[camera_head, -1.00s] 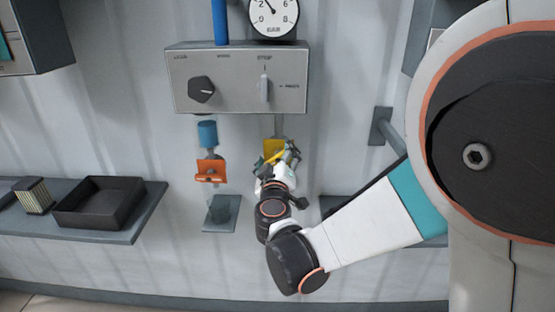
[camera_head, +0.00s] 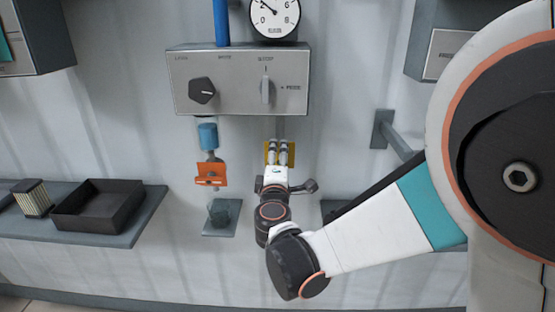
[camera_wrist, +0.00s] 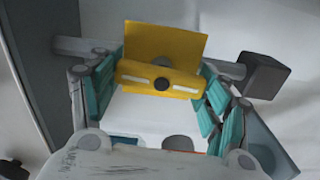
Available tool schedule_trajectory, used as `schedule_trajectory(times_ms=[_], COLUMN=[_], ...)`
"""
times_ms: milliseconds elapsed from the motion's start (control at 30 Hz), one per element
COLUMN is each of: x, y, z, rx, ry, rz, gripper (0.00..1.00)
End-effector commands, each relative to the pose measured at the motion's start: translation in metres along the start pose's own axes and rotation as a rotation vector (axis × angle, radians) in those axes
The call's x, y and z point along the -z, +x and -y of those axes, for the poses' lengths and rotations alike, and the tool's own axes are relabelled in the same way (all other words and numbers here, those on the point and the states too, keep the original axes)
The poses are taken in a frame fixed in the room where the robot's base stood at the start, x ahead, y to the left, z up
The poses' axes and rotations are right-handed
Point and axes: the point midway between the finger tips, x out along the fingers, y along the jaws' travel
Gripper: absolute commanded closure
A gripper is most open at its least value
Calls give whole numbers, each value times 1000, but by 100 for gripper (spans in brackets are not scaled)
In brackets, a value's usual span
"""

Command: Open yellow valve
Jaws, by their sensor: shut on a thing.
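The yellow valve (camera_head: 291,153) is on the wall below the grey control box, mostly hidden behind my gripper (camera_head: 278,148) in the head view. In the wrist view its yellow plate (camera_wrist: 165,42) stands behind a yellow handle bar (camera_wrist: 184,84) with a dark round knob in the middle. The handle lies level across the picture. My gripper (camera_wrist: 160,82) is shut on the handle, with a teal-padded finger at each end of it.
An orange valve (camera_head: 211,174) hangs left of my gripper below a blue fitting. The control box (camera_head: 238,95) with knobs and a gauge (camera_head: 274,18) are above. A shelf with a black tray (camera_head: 98,203) is at left. A bracket (camera_head: 383,128) juts out at right.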

Motion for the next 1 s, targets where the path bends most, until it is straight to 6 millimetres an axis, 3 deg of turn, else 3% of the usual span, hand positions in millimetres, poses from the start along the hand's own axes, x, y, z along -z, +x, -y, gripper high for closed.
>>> schedule_trajectory(times_ms=[733,767,833,1000], x=[0,0,0,0], y=[0,0,0,0], z=[1,1,1,1], rx=[0,0,0,0], ry=[-88,-88,-88,-87], rz=[-1,-1,-1,-1], gripper=[54,25,9,9])
